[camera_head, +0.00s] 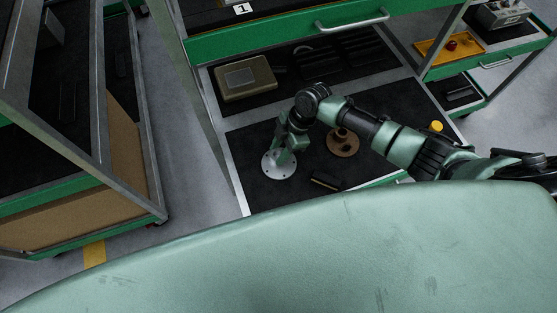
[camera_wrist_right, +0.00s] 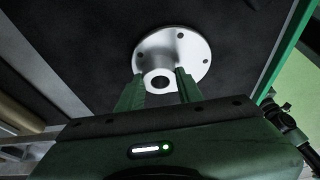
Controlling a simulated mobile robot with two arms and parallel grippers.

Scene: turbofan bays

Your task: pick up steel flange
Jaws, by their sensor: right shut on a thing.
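The steel flange (camera_head: 279,166) is a silver disc with bolt holes and a raised hub, at the left of the black-matted lower shelf. In the right wrist view the steel flange (camera_wrist_right: 178,50) faces the camera with its hub between the two fingers. My right gripper (camera_head: 284,153) reaches down over it, and the wrist view shows the right gripper (camera_wrist_right: 161,88) shut on the hub. I cannot tell whether the flange touches the mat. My left gripper is not in view.
A brown flange (camera_head: 343,143) stands right of the steel one. A dark block (camera_head: 326,182) lies near the shelf's front edge. A beige case (camera_head: 245,79) sits behind, under a green drawer (camera_head: 290,32). A yellow round object (camera_head: 436,126) is at right.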

